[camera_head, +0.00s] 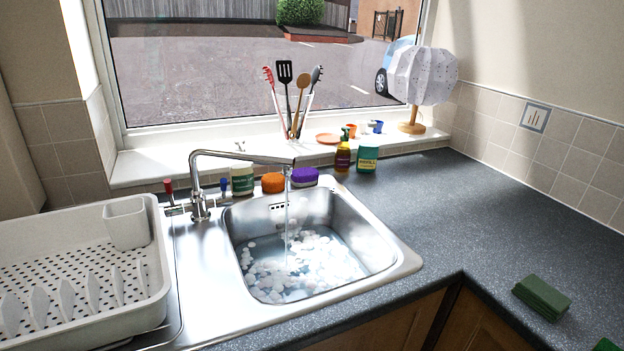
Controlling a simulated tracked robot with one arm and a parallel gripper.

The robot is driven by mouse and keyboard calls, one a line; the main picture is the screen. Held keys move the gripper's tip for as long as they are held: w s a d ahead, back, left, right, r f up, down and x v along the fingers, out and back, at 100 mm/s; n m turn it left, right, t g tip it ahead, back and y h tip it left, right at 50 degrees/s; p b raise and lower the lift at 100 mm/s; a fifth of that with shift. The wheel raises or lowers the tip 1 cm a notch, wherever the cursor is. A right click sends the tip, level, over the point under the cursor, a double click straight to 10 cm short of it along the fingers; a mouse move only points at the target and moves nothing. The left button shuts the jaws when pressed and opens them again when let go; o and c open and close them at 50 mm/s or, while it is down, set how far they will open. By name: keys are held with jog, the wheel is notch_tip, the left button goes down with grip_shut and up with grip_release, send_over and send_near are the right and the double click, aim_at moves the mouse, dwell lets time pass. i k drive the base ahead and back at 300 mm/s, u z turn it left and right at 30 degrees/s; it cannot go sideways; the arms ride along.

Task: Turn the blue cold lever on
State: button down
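The blue cold lever (224,186) stands upright at the right of the chrome tap (200,190), behind the sink basin. A red lever (168,187) stands upright at the left of the tap. The tap's spout reaches right over the steel sink (385,255), and a thin stream of water (287,215) falls from it. The basin holds water with white foam on it. My gripper is not in view, so its state does not show.
A white dish rack (150,300) stands left of the sink. A jar (242,180), an orange sponge (272,182) and a purple sponge (304,176) sit behind the basin. Bottles (343,155) stand farther right. The right worktop is mostly clear, with a green pad (541,297) near its front.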

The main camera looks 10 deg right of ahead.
aim_at(224, 199)
jog(key=z, duration=0.9)
jog(key=i, duration=0.65)
jog(key=z, duration=0.1)
